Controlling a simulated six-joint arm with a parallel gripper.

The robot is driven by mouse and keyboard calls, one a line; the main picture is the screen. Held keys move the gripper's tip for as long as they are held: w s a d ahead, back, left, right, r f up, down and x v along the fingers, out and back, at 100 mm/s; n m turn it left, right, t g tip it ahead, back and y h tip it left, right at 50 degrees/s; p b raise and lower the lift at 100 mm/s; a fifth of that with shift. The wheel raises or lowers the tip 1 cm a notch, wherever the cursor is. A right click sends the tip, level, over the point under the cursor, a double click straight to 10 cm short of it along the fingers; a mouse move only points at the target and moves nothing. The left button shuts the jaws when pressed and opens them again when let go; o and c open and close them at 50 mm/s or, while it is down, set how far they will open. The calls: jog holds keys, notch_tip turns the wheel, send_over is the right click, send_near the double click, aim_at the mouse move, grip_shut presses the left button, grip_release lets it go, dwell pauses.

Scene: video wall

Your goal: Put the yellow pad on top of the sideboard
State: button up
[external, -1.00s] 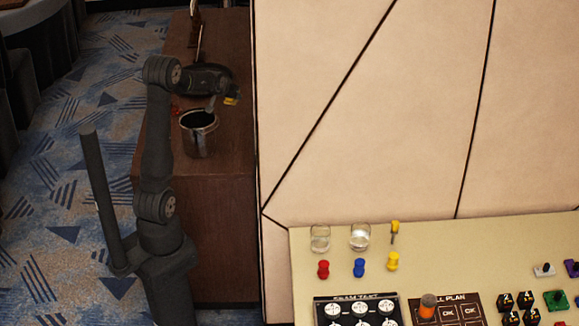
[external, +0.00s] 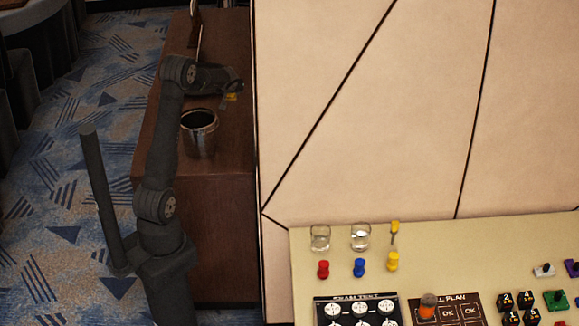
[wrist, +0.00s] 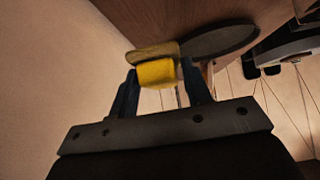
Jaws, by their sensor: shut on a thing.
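The yellow pad (external: 232,97) is between the fingers of my gripper (external: 228,100), over the far part of the brown sideboard (external: 160,140). In the wrist view the yellow pad (wrist: 156,73) sits between the two dark fingertips, and my gripper (wrist: 162,80) is shut on it. A tan strip borders the pad's far side; I cannot tell whether it is part of the pad. The sideboard top (wrist: 160,20) shows beyond it. Whether the pad touches the top is unclear.
A metal bucket (external: 199,140) stands on the sideboard, nearer than my gripper. A dark round thing (wrist: 222,40) lies beyond the pad in the wrist view. A cream wall panel (external: 370,110) rises close on the right. A table (external: 450,240) with cups and coloured pieces stands at lower right.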

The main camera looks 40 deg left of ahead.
notch_tip(320, 180, down, 12)
jog(key=shift+r, duration=0.15)
dwell(0.3)
jog(key=o, duration=1)
jog(key=shift+o, duration=0.2)
jog(key=shift+v, duration=3.8)
